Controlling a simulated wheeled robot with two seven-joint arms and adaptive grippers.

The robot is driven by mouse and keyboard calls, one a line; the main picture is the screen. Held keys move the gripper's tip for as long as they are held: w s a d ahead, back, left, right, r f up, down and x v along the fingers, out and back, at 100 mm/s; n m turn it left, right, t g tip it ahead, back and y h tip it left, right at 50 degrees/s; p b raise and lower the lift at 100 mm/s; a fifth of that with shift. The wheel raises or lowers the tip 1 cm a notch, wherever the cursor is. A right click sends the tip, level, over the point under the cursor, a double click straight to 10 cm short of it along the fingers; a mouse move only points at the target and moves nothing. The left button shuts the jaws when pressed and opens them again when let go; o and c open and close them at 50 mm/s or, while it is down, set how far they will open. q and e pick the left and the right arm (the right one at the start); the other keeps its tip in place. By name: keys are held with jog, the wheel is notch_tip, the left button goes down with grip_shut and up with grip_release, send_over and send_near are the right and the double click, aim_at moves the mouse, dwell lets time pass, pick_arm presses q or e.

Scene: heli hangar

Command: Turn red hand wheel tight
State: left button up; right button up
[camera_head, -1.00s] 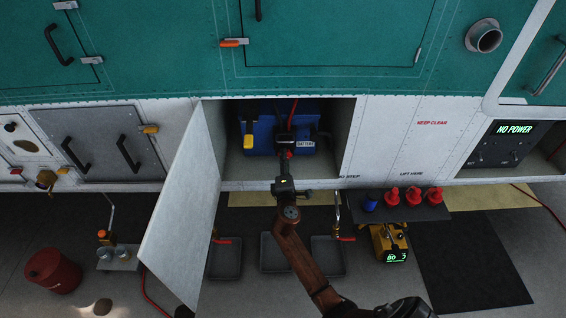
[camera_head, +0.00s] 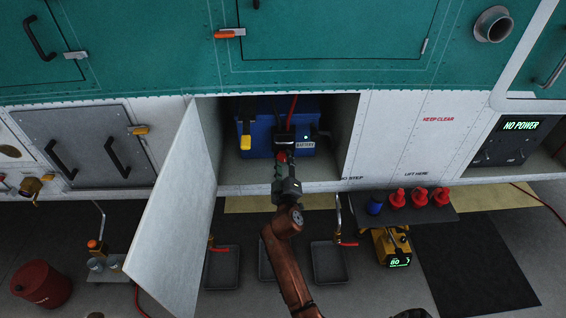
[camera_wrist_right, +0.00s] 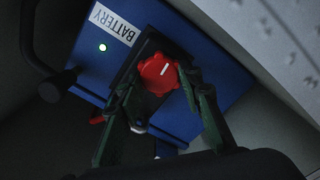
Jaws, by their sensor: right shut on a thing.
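The red hand wheel (camera_wrist_right: 158,73) sits on a dark bracket at the front of the blue battery (camera_wrist_right: 188,117), with a white mark on its face. In the head view only a bit of red shows at the wheel (camera_head: 282,157), mostly hidden by my gripper. My right gripper (camera_wrist_right: 160,85) has its green fingers on either side of the wheel and is shut on it. In the head view my right gripper (camera_head: 284,160) reaches into the open bay at the battery (camera_head: 262,137).
The bay's open door (camera_head: 178,215) hangs left of my right arm. The bay's right wall (camera_head: 341,135) is close by. A black handle (camera_wrist_right: 40,60) is on the battery's left in the wrist view.

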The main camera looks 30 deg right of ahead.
jog(key=shift+f+m, duration=0.1)
jog(key=shift+m, duration=0.5)
jog(key=o, duration=1.2)
jog(key=shift+c, duration=0.2)
